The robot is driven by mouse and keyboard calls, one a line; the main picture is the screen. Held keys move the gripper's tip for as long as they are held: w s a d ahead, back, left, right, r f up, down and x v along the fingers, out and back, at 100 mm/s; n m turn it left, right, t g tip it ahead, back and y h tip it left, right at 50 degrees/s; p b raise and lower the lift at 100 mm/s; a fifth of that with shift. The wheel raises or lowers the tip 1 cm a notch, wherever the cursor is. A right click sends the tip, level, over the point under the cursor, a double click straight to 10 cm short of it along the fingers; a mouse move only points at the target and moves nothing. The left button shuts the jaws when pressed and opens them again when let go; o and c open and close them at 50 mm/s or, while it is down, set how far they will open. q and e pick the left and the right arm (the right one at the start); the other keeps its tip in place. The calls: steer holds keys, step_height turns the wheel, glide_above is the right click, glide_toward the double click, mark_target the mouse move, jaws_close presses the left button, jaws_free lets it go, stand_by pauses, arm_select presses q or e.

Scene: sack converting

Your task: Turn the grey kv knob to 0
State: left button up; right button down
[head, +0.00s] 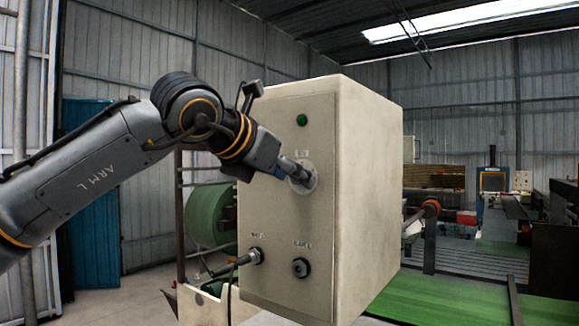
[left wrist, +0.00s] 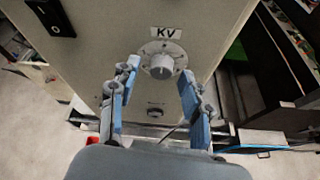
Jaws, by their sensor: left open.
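The grey KV knob (left wrist: 161,66) sits on a round pale dial plate on the front of the beige box (head: 367,190), under a "KV" label (left wrist: 167,33). My left gripper (left wrist: 159,69) is open, with one blue-grey finger on each side of the knob and gaps between. In the head view my left gripper (head: 290,167) reaches the dial plate (head: 305,180) from the left and hides most of the knob. The dial marks are too small to read, so the setting cannot be told. My right gripper is not in view.
A green lamp (head: 302,120) is above the dial. A plugged cable (head: 249,257) and a round socket (head: 301,268) are lower on the panel. A black rocker switch (left wrist: 50,17) shows in the wrist view. A green roll (head: 213,215) stands behind the box.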

arm_select(q)
steer(key=shift+c, duration=0.2)
jaws_close()
steer(key=n+h+b, duration=0.3)
steer(key=n+b, duration=0.2)
steer(key=b, duration=0.1)
steer(key=f+n+h+b, duration=0.1)
steer(key=n+h+b, duration=0.1)
steer(key=n+b, duration=0.3)
steer(key=n+h+b, duration=0.3)
steer(key=n+b, duration=0.3)
steer(key=n, duration=0.1)
steer(key=shift+w+a+f+g+h+b, duration=0.2)
steer(key=shift+a+g+h+b, duration=0.1)
steer(key=shift+a+g, duration=0.1)
steer(key=shift+r+n+t+b, duration=0.1)
steer(key=shift+n+t+b, duration=0.2)
steer(key=shift+n+b, duration=0.8)
